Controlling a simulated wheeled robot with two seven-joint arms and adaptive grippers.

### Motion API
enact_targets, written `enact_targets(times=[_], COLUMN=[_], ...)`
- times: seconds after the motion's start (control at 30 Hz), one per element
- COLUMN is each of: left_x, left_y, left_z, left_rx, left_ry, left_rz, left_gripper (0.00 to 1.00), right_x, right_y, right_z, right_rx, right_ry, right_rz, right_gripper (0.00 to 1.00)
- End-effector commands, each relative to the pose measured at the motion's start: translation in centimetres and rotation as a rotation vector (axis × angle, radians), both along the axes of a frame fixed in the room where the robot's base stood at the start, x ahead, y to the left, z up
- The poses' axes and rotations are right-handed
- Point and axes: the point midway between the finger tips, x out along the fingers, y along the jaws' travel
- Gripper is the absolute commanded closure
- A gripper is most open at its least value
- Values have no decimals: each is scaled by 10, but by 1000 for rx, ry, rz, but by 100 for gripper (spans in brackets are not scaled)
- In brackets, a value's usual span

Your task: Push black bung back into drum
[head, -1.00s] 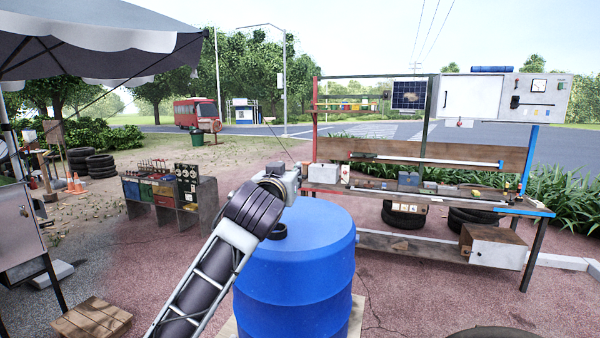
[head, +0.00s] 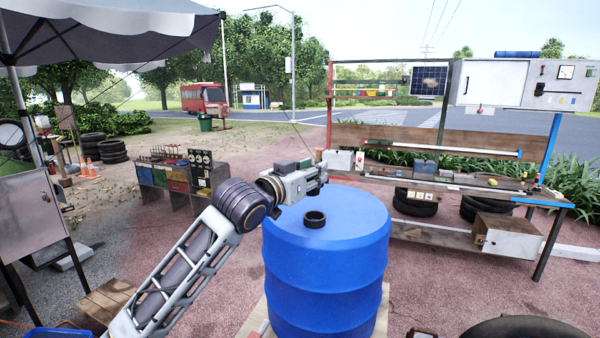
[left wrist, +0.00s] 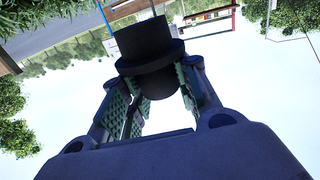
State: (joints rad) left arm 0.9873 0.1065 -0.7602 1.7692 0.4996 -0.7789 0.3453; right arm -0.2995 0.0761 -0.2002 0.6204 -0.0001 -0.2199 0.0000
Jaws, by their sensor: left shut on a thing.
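The blue drum (head: 325,270) stands upright in the middle of the head view. A short black collar (head: 314,218) with a dark opening sits on its top, near the left side. My left gripper (head: 316,177) is above the drum top, beyond the collar in the picture, pointing right. In the left wrist view its padded fingers (left wrist: 158,95) are shut on the black bung (left wrist: 148,48), a stepped cylinder with a wide flange. The bung is apart from the collar; it is hard to make out in the head view. My right gripper is not in view.
A workbench (head: 450,185) with tools and boxes stands behind the drum at right. A low tool stand (head: 180,180) is behind at left. A wooden crate (head: 108,298) lies at lower left and a tire (head: 518,330) at lower right.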

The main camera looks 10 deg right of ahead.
Motion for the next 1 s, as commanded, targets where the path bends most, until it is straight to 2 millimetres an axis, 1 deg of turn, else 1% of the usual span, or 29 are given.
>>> enact_targets(times=[0.1,0.27,0.6,0.77,0.97,1.0], left_x=[-6,-9,-9,-9,-9,-9], left_y=[-5,-8,-8,-8,-7,-7], left_z=[5,12,11,11,12,9], left_rx=[0,-1,1,0,0,0], left_ry=[-1,-2,-1,0,0,0], left_rz=[-34,-56,-55,-54,-54,-54], left_gripper=[93,93,93,93,93,93], right_x=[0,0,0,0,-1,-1], right_y=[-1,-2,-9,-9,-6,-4], right_z=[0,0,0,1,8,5], right_rx=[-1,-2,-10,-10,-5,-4], right_ry=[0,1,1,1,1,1], right_rz=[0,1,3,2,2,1], right_gripper=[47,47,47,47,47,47])
